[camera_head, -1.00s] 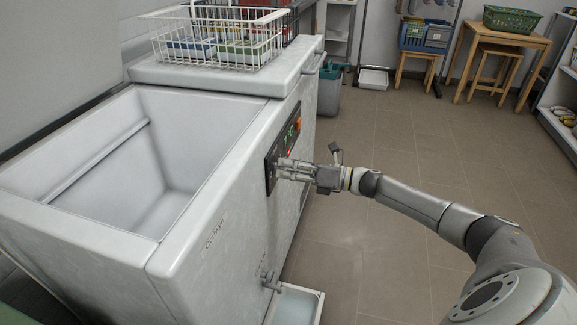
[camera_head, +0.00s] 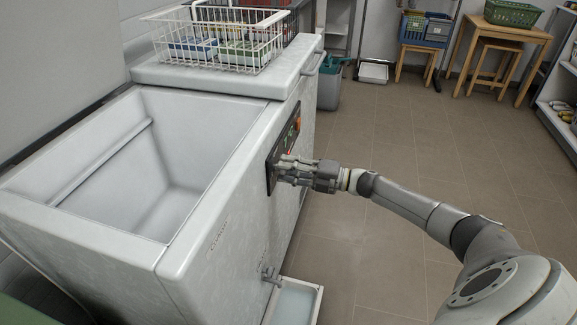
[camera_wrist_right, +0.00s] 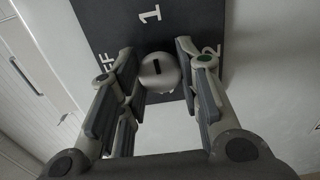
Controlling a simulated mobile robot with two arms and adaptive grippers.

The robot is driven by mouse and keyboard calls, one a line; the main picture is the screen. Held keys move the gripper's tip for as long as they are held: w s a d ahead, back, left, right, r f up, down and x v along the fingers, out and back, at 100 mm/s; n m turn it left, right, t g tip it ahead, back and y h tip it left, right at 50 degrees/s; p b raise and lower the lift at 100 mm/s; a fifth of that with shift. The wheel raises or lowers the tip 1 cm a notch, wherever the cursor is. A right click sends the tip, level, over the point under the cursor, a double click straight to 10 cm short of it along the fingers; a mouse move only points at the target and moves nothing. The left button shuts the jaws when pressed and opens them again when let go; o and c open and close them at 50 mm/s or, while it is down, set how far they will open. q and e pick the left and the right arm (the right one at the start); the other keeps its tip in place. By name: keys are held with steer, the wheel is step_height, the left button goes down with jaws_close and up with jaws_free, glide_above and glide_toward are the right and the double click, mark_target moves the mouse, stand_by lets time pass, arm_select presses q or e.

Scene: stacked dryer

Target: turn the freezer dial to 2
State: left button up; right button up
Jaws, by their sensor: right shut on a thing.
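The chest freezer (camera_head: 225,215) stands at left with its lid open. Its dark control panel (camera_head: 271,178) is on the side facing my right arm. My right gripper (camera_head: 279,170) is at this panel, its fingers pointing left into it. In the right wrist view the round, pale dial (camera_wrist_right: 160,84) with a short dark mark sits between the fingers of my right gripper (camera_wrist_right: 158,75), which is shut on it. The panel (camera_wrist_right: 140,22) there shows a "1" above the dial, a "2" to the right and partly hidden "OFF" letters to the left. My left gripper is out of view.
A white wire basket (camera_head: 222,42) with packages stands on the closed part of the freezer top. A shallow white tray (camera_head: 297,303) lies on the floor under the drain tap (camera_head: 270,275).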

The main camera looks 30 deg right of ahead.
arm_select(q)
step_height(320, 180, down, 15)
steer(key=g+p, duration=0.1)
steer(key=p, duration=0.3)
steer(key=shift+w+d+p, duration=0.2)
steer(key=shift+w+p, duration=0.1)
steer(key=shift+p, duration=0.1)
arm_select(e)
steer(key=shift+m, duration=8.9)
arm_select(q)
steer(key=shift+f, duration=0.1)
arm_select(e)
steer(key=o, duration=1.1)
steer(key=shift+c, duration=0.2)
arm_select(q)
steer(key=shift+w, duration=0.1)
arm_select(e)
steer(key=v, duration=1.2)
